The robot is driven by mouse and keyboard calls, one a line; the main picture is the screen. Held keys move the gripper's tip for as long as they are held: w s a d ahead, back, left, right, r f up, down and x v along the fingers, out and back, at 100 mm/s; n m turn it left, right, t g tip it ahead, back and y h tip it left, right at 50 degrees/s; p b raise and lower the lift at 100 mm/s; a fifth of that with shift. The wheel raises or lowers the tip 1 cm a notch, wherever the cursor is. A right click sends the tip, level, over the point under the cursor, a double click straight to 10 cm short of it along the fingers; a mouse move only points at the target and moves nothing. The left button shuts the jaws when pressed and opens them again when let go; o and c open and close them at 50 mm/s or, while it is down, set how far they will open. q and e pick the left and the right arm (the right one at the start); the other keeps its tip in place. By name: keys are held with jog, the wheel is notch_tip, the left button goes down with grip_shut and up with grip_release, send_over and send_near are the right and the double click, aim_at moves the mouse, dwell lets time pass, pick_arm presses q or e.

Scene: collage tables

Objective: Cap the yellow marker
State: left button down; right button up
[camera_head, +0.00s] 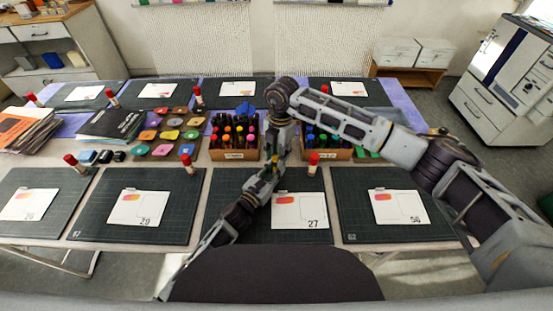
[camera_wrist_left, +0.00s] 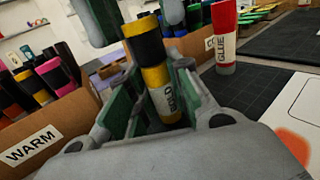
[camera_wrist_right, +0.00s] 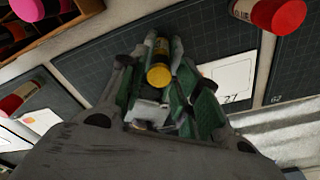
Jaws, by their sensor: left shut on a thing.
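My left gripper (camera_wrist_left: 150,110) is shut on the yellow marker (camera_wrist_left: 160,88), whose label reads BOLD. The marker stands nearly upright in its green pads. Above the label are a yellow band, a black section and a yellow top end. I cannot tell whether that top is a separate cap. My right gripper (camera_head: 268,168) points down over the marker from above. In the right wrist view the marker's round yellow end (camera_wrist_right: 158,75) faces the camera between my right gripper's fingers (camera_wrist_right: 156,80), which look open with gaps beside it.
The WARM box (camera_wrist_left: 35,145) of markers and a second marker box (camera_head: 328,152) stand behind my grippers. A red glue stick (camera_wrist_left: 225,30) stands near the right side. Cutting mats (camera_head: 245,238) with numbered cards (camera_head: 300,212) line the front edge.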

pick_arm(q)
jog(key=shift+f, duration=0.1)
pick_arm(e)
jog(key=shift+r, duration=0.5)
jog(key=shift+c, duration=0.5)
pick_arm(q)
jog(key=shift+a, duration=0.1)
pick_arm(e)
jog(key=shift+a, duration=0.1)
jog(key=c, duration=0.3)
jog(key=shift+f, duration=0.35)
jog(key=shift+w+r, duration=0.15)
jog(key=shift+r, duration=1.85)
pick_arm(q)
jog(key=c, duration=1.2)
grip_release()
